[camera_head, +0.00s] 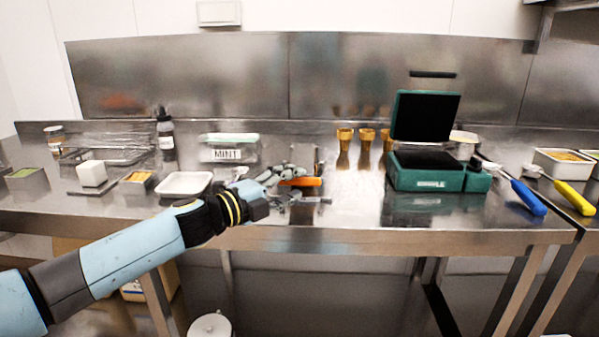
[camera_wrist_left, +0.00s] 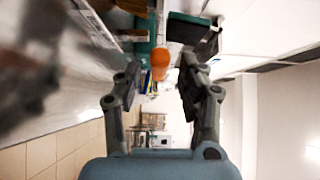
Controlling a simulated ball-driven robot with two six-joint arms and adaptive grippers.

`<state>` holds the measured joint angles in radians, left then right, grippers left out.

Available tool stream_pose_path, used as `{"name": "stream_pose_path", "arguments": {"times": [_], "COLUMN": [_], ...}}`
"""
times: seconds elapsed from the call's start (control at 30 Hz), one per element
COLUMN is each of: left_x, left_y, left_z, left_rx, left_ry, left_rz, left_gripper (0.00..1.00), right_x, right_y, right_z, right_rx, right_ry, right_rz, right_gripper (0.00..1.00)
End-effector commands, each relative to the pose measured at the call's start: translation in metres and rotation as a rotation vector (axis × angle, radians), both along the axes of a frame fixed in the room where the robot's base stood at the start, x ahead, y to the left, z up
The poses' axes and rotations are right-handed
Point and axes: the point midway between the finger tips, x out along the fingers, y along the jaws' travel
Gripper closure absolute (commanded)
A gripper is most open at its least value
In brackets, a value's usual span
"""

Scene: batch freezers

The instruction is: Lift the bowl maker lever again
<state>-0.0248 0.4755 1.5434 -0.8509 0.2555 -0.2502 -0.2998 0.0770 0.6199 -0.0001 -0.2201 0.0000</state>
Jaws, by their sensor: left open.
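An orange lever handle (camera_head: 302,181) shows at the front middle of the steel table, right at my left gripper (camera_head: 305,186). The metal body behind it is mostly hidden by my gripper. In the left wrist view the orange handle (camera_wrist_left: 159,58) lies between the two spread fingertips of my left gripper (camera_wrist_left: 159,72). The gripper is open and does not clamp the handle; I cannot tell whether a finger touches it. My right gripper is not in view.
A green machine (camera_head: 440,179) with its black lid raised stands right of the gripper. Several golden cones (camera_head: 366,137) stand behind. A MINT container (camera_head: 228,150) and a white tray (camera_head: 184,186) are to the left. Blue (camera_head: 528,197) and yellow (camera_head: 574,197) handles lie right.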

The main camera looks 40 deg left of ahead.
Motion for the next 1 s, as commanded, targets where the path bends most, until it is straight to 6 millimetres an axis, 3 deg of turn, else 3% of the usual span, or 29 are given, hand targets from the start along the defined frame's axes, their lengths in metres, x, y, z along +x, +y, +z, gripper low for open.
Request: {"name": "stream_pose_path", "arguments": {"times": [0.2, 0.53, 0.83, 1.0], "left_x": [0.023, 0.026, 0.026, 0.025], "left_y": [-0.005, -0.006, -0.006, -0.006], "left_z": [0.0, -0.001, -0.001, -0.002], "left_rx": [-0.001, 0.001, 0.001, 0.001], "left_ry": [0.0, 0.001, 0.002, 0.002], "left_rz": [0.001, -0.001, 0.0, 0.0], "left_gripper": [0.6, 0.6, 0.99, 1.0], "right_x": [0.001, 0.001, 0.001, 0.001], "right_y": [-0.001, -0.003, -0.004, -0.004], "right_z": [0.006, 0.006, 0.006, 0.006], "right_rx": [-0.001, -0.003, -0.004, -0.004], "right_ry": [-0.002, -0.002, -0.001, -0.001], "right_rz": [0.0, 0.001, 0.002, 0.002], "right_gripper": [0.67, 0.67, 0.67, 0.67]}}
